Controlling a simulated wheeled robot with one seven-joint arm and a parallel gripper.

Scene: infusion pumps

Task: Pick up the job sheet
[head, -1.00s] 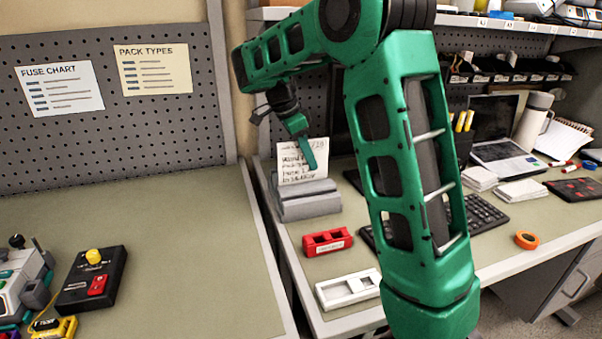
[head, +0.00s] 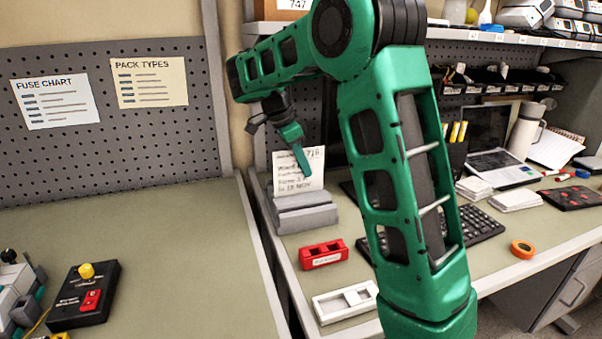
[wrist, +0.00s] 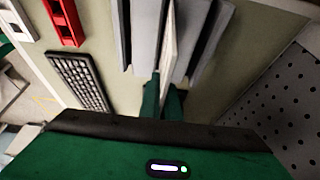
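The job sheet (head: 286,178) is a white page with handwritten lines, standing upright in a grey stepped holder (head: 305,219) on the right-hand bench. My gripper (head: 304,172) reaches down over its top edge, with one green finger in front of the page; the other finger is hidden behind it. In the wrist view the sheet (wrist: 168,45) shows edge-on, running between the two green fingertips (wrist: 163,98), which lie close on either side with no clear gap. The sheet's lower edge is still in the holder.
A red block (head: 323,254) and a white tray (head: 345,303) lie in front of the holder. A keyboard (head: 482,227), laptop (head: 502,167) and orange tape roll (head: 522,249) are to the right. A black control box (head: 85,297) sits on the left bench, whose middle is clear.

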